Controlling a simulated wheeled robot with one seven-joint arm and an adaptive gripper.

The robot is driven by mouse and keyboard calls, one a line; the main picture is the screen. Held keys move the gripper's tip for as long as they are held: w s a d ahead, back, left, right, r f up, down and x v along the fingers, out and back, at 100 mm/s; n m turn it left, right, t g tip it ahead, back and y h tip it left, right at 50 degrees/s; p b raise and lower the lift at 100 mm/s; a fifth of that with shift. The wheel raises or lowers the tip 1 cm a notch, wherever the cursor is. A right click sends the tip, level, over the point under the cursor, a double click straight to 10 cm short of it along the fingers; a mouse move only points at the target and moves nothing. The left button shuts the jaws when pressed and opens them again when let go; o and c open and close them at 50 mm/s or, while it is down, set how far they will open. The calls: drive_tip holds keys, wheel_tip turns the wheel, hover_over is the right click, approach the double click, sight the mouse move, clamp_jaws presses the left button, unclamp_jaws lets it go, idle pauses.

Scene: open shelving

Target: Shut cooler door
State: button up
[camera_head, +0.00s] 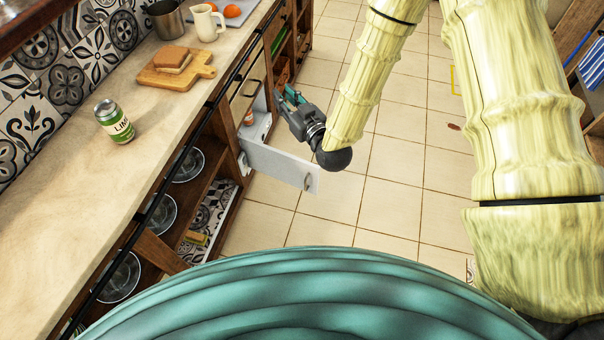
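The cooler door (278,166) is a white panel with a small handle near its outer end. It stands open, swung out from the counter front over the tiled floor. The cooler (262,127) is a white-lined opening under the counter, partly in view, with a small orange-and-white item inside. My gripper (287,97) is on the far side of the door, in front of the cooler opening and above the door's top edge. Its fingers are small and seen from behind, so their opening and any contact with the door cannot be told.
Open shelves below hold several metal bowls (160,214). Tiled floor (400,190) is free right of the door.

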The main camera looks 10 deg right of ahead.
drive_tip(key=f+m+h+b, duration=0.1)
drive_tip(key=f+b, duration=0.3)
drive_tip(key=w+f+m+h+b, duration=0.1)
drive_tip(key=f+h+b, duration=0.1)
drive_tip(key=f+b, duration=0.2)
drive_tip(key=f+m+t+h+b, duration=0.1)
drive_tip(key=f+b, duration=0.2)
drive_tip(key=f, duration=0.3)
drive_tip(key=shift+w+d+f+b, duration=0.15)
drive_tip(key=shift+w+d+b, duration=0.05)
drive_tip(key=shift+w+b, duration=0.2)
clamp_jaws()
drive_tip(key=m+g+h+b, duration=0.2)
drive_tip(key=m+h+b, duration=0.85)
drive_tip(key=b, duration=2.25)
approach(316, 168)
drive_tip(key=w+h+b, duration=0.1)
drive_tip(key=b, duration=0.1)
drive_tip(key=w+d+f+n+h+b, duration=0.1)
drive_tip(key=w+b, duration=0.1)
drive_tip(key=w+d+n+h+b, duration=0.1)
drive_tip(key=w+b, duration=0.1)
drive_tip(key=shift+w+f, duration=0.2)
drive_tip(key=shift+w, duration=0.05)
drive_tip(key=shift+w+d+r+b, duration=0.1)
drive_tip(key=shift+w+d+b, duration=0.25)
drive_tip(key=shift+w, duration=0.2)
